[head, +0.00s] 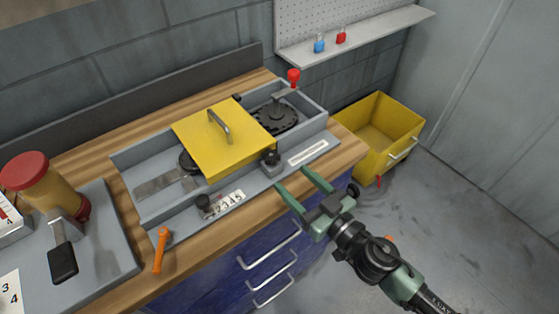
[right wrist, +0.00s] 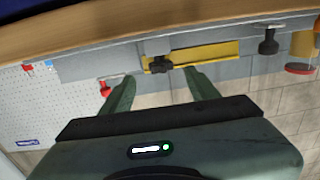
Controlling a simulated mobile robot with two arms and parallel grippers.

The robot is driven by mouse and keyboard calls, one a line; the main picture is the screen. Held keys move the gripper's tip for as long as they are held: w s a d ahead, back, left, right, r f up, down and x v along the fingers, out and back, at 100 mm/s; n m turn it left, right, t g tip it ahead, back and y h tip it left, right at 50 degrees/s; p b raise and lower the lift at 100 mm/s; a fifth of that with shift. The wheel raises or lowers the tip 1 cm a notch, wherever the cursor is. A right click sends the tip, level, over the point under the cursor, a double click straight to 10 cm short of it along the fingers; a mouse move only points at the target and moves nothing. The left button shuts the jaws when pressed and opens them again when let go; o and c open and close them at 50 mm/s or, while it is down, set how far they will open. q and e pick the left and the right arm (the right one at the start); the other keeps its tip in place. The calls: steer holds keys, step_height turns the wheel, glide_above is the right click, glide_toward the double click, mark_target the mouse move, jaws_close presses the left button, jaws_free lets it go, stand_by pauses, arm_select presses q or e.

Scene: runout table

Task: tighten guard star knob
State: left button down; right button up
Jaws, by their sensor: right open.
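The yellow guard plate (head: 215,140) with its grey handle lies over the middle of the grey machine tray. A dark star-shaped knob (head: 270,160) stands at the guard's front right corner. In the right wrist view the knob (right wrist: 160,65) appears between the fingertips in the picture, in front of the yellow guard (right wrist: 210,53). My right gripper (head: 302,187) is open and empty, its fingers at the bench's front edge, pointing toward the tray and apart from the knob. Whether the knob is loose cannot be told. My left gripper is not in view.
A red-topped handle (head: 293,77) rises at the tray's back right. A yellow bin (head: 413,122) stands right of the bench; blue drawers (head: 240,280) are below.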

mark_target(277, 164)
steer(key=p+x, duration=0.1)
steer(key=x, duration=0.6)
steer(key=shift+p, duration=0.3)
jaws_close()
